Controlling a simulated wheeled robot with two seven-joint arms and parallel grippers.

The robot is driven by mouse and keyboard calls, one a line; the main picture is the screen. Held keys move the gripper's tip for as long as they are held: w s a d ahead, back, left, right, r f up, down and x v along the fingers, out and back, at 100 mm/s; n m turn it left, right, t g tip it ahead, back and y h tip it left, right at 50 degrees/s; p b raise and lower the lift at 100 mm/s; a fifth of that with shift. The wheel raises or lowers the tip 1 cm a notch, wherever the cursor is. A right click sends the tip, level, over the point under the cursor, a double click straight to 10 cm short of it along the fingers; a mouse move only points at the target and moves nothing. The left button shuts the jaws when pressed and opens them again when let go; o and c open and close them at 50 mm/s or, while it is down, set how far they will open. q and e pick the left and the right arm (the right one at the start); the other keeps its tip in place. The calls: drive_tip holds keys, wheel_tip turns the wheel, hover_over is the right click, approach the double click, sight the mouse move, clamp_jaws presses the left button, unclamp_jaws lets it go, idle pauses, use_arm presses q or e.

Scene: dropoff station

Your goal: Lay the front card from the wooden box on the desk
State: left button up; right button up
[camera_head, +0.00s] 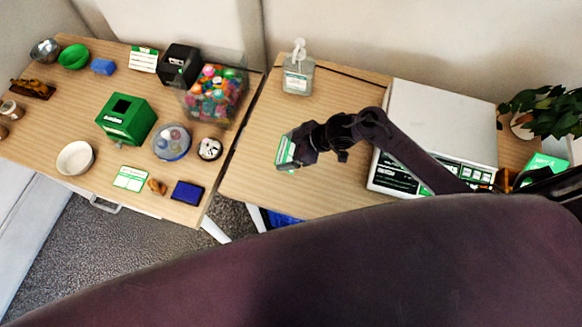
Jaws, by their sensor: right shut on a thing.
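My right gripper (291,150) comes in from the right and is shut on a green and white card (285,151). It holds the card over the middle desk (250,170), left of the white machine. Part of the card is hidden by the fingers, and I cannot tell whether it touches the desk. I cannot make out the wooden box for certain; the area at the far right is partly covered by my arm. A green and white item (545,163) shows there. My left gripper is not in view.
A white machine (440,110) stands right of the gripper, with a plant (552,112) beyond it. A pump bottle (298,76) stands at the back. The left desk (75,125) holds a green box (126,119), a clear bin (214,95) and bowls. Bare desk surrounds the card.

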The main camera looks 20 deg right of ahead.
sight(289, 155)
drive_tip(key=shift+f+b, duration=0.65)
drive_tip(key=shift+f, duration=0.9)
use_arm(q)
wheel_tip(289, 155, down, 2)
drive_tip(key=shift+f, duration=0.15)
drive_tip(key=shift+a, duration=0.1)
use_arm(e)
drive_tip(key=o, duration=0.7)
use_arm(q)
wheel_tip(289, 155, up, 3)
drive_tip(key=p, duration=0.3)
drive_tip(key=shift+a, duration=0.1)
use_arm(e)
drive_tip(key=w+a+r, duration=0.3)
drive_tip(key=a+r, duration=0.2)
drive_tip(key=shift+a, duration=0.2)
drive_tip(key=shift+w+r, duration=0.1)
use_arm(q)
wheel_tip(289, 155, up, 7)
drive_tip(key=p, duration=0.7)
use_arm(e)
wheel_tip(289, 155, up, 8)
drive_tip(key=w+a, duration=0.1)
drive_tip(key=a, duration=0.1)
